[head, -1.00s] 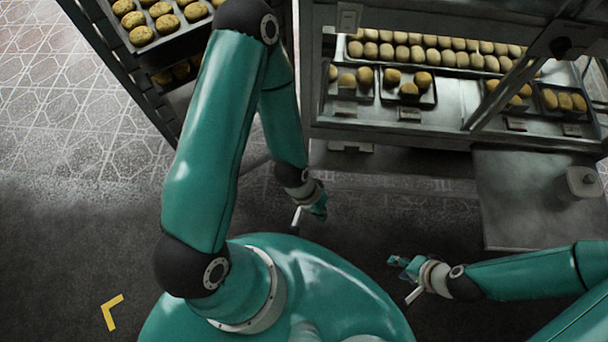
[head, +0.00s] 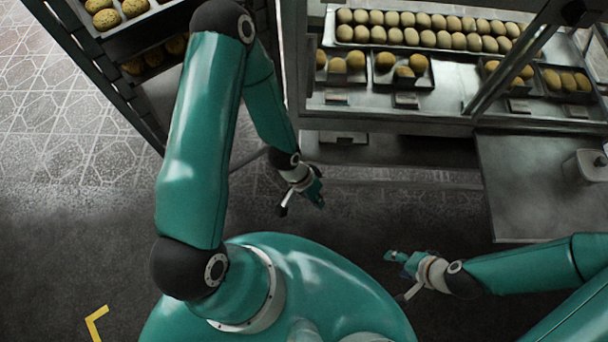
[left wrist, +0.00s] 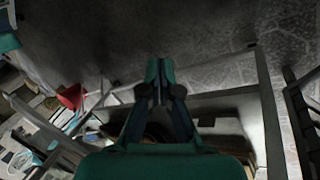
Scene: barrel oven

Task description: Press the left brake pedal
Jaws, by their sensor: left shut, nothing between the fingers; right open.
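I cannot make out the left brake pedal for certain. My left gripper (head: 317,190) is shut and empty, below and left of that plate, over the dark floor. The left wrist view shows its fingertips (left wrist: 160,66) together, with nothing between them. My right gripper (head: 392,256) is open and empty, lower and to the right, clear of the stand.
The bread stand (head: 400,119) with several trays of rolls is at the top. A metal table (head: 530,185) with a pale container (head: 588,166) is at right. A dark rack (head: 105,95) with bread is at upper left. The dark floor (head: 75,250) at lower left is open.

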